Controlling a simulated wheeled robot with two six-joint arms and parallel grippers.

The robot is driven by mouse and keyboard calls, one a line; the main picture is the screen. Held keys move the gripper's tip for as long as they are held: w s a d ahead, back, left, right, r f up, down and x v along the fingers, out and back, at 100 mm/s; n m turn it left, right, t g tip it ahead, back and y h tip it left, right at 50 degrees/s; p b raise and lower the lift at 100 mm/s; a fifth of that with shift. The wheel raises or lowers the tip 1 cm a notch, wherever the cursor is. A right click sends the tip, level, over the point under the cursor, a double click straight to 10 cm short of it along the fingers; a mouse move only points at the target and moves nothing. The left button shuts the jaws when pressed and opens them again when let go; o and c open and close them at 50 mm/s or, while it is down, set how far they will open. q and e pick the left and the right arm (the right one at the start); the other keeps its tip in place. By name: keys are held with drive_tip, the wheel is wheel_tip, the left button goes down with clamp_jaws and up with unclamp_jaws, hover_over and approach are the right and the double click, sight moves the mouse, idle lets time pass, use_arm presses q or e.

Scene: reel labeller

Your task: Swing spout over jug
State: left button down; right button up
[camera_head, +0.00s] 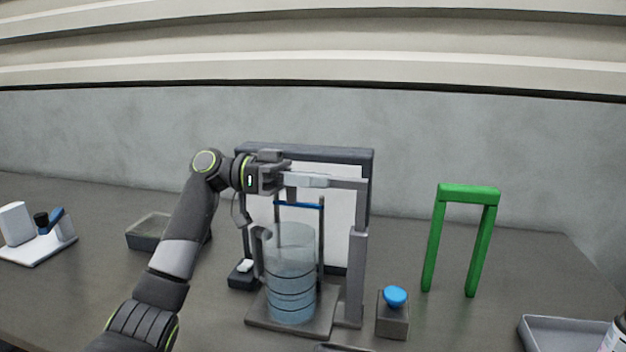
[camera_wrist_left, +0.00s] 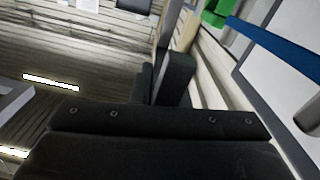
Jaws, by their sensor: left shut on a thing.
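The clear jug (camera_head: 291,262), tinted blue with dark rings, stands upright on a grey base plate (camera_head: 262,318). The grey spout arm (camera_head: 345,184) reaches left from the top of a grey post (camera_head: 356,270) and lies above the jug. A small nozzle hangs under its left part. My left gripper (camera_head: 287,179) is shut on the spout arm's left end, above the jug's left side, and hides part of it. In the left wrist view the dark gripper body fills the bottom and the hold is not clear. My right gripper is not in view.
A white framed panel (camera_head: 340,215) stands behind the jug. A blue button on a grey block (camera_head: 392,318) stands right of the post. A green arch (camera_head: 469,193) stands farther right. A grey tray (camera_head: 560,335) is at front right, a dark box (camera_head: 148,234) at left.

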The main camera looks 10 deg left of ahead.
use_arm(q)
drive_tip(key=c, duration=1.4)
unclamp_jaws()
drive_tip(key=shift+f, duration=0.15)
drive_tip(key=shift+a, duration=0.1)
drive_tip(key=a+b, duration=0.1)
drive_tip(key=a, duration=1.6)
drive_tip(key=shift+w+b, duration=0.35)
drive_tip(key=shift+b, duration=0.05)
drive_tip(key=shift+a, duration=0.1)
